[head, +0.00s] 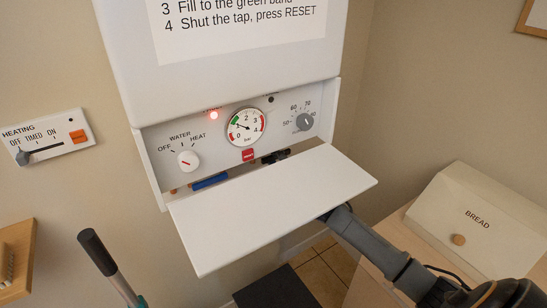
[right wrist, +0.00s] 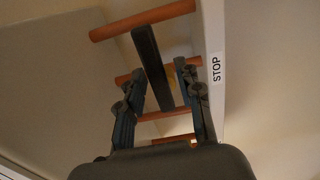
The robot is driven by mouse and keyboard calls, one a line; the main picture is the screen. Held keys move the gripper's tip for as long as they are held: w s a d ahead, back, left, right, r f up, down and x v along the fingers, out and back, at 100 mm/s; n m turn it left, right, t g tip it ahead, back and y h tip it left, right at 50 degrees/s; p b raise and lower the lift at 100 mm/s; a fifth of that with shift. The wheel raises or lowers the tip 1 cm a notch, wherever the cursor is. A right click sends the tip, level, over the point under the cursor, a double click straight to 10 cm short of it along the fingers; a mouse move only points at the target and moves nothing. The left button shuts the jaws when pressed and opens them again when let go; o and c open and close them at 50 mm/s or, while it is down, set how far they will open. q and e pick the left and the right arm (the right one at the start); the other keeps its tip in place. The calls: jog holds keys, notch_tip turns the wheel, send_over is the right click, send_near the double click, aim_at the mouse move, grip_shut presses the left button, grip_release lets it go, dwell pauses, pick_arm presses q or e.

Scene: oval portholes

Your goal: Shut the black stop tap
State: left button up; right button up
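The black stop tap's lever (right wrist: 151,62) shows in the right wrist view as a dark bar lying across the run of copper pipes, beside a STOP label (right wrist: 216,68). My right gripper (right wrist: 160,70) is open, with one finger on each side of the lever and gaps visible. I cannot tell its depth from the lever. In the head view a black part (head: 276,156) shows behind the lowered white flap (head: 270,205), under the control panel. My right arm reaches beneath this flap, which hides the gripper there. My left gripper is not in view.
A blue handle (head: 210,181) is under the panel, left of the black part. The panel has a pressure gauge (head: 246,127) and a lit red lamp (head: 213,115). A bread bin (head: 470,225) stands right, near my arm. A black-gripped pole (head: 97,252) stands lower left.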

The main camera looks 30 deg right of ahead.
jog(key=shift+s, duration=0.1)
jog(key=s, duration=1.1)
jog(key=shift+s+d, duration=0.25)
jog(key=shift+s, duration=0.15)
jog(key=shift+f, duration=0.1)
